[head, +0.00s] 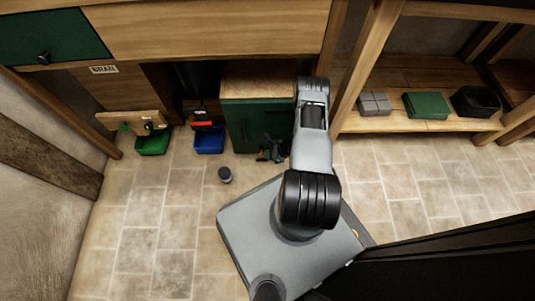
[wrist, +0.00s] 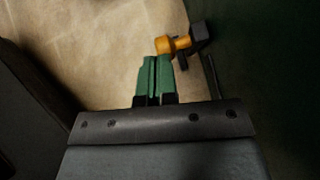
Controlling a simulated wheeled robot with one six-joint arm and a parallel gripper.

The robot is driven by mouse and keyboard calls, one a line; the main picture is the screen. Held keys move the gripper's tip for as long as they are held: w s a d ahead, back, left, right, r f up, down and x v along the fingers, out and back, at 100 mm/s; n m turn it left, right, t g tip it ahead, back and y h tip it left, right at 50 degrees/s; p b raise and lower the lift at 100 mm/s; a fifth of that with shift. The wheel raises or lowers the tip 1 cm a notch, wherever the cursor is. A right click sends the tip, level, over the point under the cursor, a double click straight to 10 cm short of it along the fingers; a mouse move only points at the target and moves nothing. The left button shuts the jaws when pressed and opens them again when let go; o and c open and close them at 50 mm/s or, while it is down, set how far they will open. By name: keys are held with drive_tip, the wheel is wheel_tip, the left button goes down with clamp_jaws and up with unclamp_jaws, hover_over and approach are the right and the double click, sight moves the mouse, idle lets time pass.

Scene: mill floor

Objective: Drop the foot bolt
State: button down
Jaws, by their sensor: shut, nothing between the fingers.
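The foot bolt (wrist: 182,43) shows in the wrist view as an orange knob with a black part, beside the dark green door at the right. My gripper (wrist: 158,60) has green fingers, shut together with nothing between them. The fingertips lie just short of the orange knob; I cannot tell whether they touch it. In the head view my gripper (head: 269,153) is low at the foot of the green cabinet door (head: 243,124). The bolt cannot be made out there behind my gripper and arm.
A blue bin (head: 209,143) and a green bin (head: 153,146) stand left of the cabinet. A small dark cylinder (head: 225,174) is on the tiled floor. A shelf (head: 450,125) at the right holds boxes. The floor at left is mostly clear.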

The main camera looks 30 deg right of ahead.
drive_tip(key=p+v, duration=0.4)
drive_tip(key=v, duration=0.9)
drive_tip(key=shift+d, duration=0.2)
